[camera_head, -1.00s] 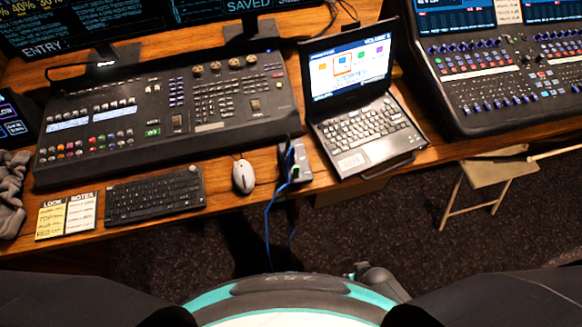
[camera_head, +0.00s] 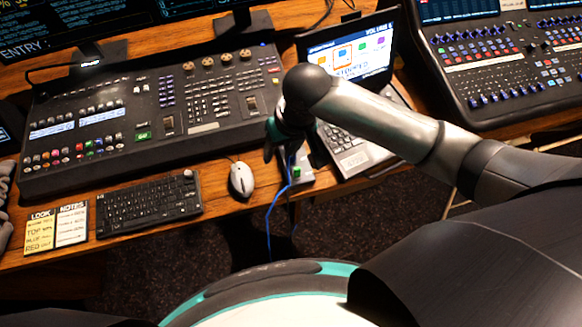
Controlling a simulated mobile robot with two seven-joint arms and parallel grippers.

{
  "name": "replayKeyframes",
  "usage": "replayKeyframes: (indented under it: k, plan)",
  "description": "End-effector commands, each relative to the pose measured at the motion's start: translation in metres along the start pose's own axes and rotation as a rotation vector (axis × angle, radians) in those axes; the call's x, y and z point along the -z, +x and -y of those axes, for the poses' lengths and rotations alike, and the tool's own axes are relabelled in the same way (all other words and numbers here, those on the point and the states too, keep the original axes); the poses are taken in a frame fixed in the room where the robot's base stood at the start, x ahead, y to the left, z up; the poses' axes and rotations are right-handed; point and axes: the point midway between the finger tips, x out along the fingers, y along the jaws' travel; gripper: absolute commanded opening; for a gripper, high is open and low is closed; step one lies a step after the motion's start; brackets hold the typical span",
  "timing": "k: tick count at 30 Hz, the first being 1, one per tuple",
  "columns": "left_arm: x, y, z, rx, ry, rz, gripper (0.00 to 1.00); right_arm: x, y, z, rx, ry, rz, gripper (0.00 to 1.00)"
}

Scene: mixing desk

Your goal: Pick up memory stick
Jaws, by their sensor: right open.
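I cannot make out a memory stick for certain. A small grey box (camera_head: 303,177) stands at the desk's front edge between the mouse and the laptop, with a blue cable and a small bright green piece (camera_head: 296,171) on it. Whether the green piece is the stick is too small to tell. My right gripper (camera_head: 281,146) points down over the back of this box and hides part of it. It is open; I see nothing held in it. My right arm comes in from the right across the laptop. My left gripper is out of view.
The laptop (camera_head: 354,55) stands open, partly behind my right arm. A white mouse (camera_head: 242,179), a black keyboard (camera_head: 150,203) and note cards (camera_head: 55,229) lie left of the box. A large control console (camera_head: 150,110) is behind them. The blue cable (camera_head: 270,215) hangs over the desk edge.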

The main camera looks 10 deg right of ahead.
Motion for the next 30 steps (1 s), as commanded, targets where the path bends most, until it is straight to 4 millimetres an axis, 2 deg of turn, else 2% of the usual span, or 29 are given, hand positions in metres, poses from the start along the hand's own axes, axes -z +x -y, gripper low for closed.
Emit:
replayKeyframes:
  k: [1, 6, 10, 13, 17, 24, 30]
  plan:
    - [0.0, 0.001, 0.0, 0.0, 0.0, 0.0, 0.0, 0.004, -0.007, -0.01, -0.038, 0.015, 0.018, 0.57]
    - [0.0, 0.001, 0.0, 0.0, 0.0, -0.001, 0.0, 0.002, -0.022, -0.034, -0.13, 0.083, 0.081, 0.57]
    - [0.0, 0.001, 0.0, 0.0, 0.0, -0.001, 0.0, 0.001, -0.028, -0.044, -0.168, 0.117, 0.104, 0.57]
    - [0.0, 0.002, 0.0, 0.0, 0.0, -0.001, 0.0, 0.0, -0.025, -0.048, -0.179, 0.128, 0.111, 0.57]
    - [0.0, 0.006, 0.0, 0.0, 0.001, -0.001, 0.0, -0.004, -0.004, -0.051, -0.179, 0.128, 0.115, 0.57]
    - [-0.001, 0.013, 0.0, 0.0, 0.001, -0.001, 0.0, -0.009, 0.046, -0.059, -0.178, 0.127, 0.111, 0.57]
    - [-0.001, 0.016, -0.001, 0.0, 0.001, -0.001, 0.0, -0.011, 0.067, -0.062, -0.176, 0.126, 0.11, 0.57]
